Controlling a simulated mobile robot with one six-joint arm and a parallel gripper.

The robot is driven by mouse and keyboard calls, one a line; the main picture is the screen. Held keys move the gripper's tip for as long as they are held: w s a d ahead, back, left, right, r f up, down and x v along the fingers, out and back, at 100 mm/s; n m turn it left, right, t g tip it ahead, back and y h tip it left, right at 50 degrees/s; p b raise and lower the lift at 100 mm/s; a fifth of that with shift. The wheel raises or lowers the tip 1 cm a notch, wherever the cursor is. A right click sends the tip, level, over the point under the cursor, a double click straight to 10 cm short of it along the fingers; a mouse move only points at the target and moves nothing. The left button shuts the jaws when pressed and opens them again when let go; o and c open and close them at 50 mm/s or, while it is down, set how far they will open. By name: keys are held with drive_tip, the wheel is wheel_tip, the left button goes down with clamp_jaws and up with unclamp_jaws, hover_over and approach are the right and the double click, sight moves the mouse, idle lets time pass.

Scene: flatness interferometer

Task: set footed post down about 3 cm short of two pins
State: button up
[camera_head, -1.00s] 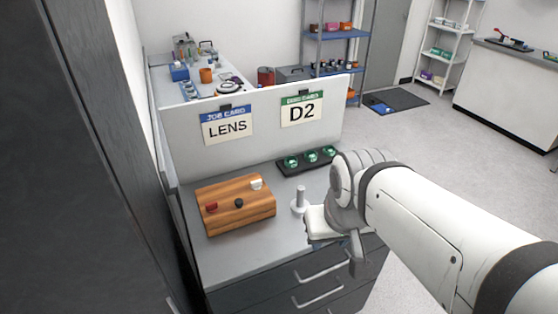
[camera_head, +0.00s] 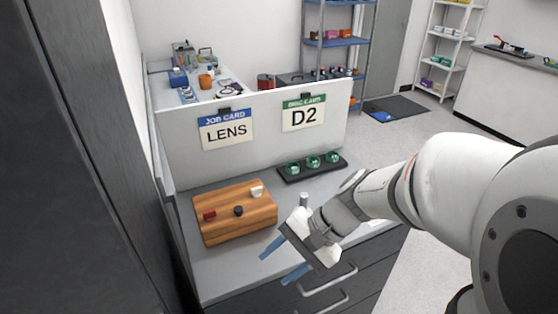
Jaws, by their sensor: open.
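The footed post (camera_head: 303,199) is a grey cylinder standing upright on the grey bench top. Only its upper part shows in the head view, because my gripper hides its foot. My gripper (camera_head: 281,262) is open, with its two blue fingers apart and pointing down-left over the front of the bench. Nothing shows between the fingers, and the post is behind the gripper body, not between the fingers. I cannot make out the two pins. A wooden block (camera_head: 230,222) left of the post carries a red piece, a black knob and a white piece.
A black tray (camera_head: 320,171) with three green round pieces lies at the back right of the bench. A white panel (camera_head: 180,137) with LENS and D2 cards closes the back. Drawers with handles (camera_head: 325,298) are below. Bench room is free in front of the wooden block.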

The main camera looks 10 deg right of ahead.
sight(303, 196)
drive_tip(key=w+d+f+m+t+y+b, duration=0.1)
drive_tip(key=w+d+f+m+t, duration=0.1)
drive_tip(key=w+m+t, duration=0.2)
drive_tip(key=w+d+f+m+t+y+b, duration=0.1)
drive_tip(key=w+d+f+m+t+b, duration=0.1)
drive_tip(key=w+m, duration=0.6)
drive_tip(key=w+d+f+m+t+y+b, duration=0.1)
drive_tip(key=w+d+f+m+t+y, duration=0.1)
drive_tip(key=w+f+m+t, duration=0.2)
drive_tip(key=shift+w+f+m+t+b, duration=0.1)
drive_tip(key=shift+w+m+t+b, duration=0.25)
drive_tip(key=shift+w+m+t, duration=0.75)
drive_tip(key=w+d+f+m+t+h, duration=0.1)
drive_tip(key=d, duration=0.1)
drive_tip(key=w+d+f+m+t+h, duration=0.1)
drive_tip(key=d+m, duration=0.1)
drive_tip(key=w+d+f+m+t+h, duration=0.1)
drive_tip(key=d+t+h, duration=0.1)
drive_tip(key=shift+w+d+f+m+b, duration=0.1)
drive_tip(key=shift+w+f+m+b, duration=0.05)
drive_tip(key=shift+f+m+b, duration=0.25)
drive_tip(key=shift+h, duration=0.3)
drive_tip(key=x, duration=0.2)
drive_tip(key=p+x, duration=0.1)
drive_tip(key=x, duration=0.2)
drive_tip(key=p+x, duration=0.1)
drive_tip(key=x, duration=0.1)
drive_tip(key=shift+w+d+r, duration=0.1)
drive_tip(key=shift+w+r, duration=0.15)
drive_tip(key=shift+w, duration=0.05)
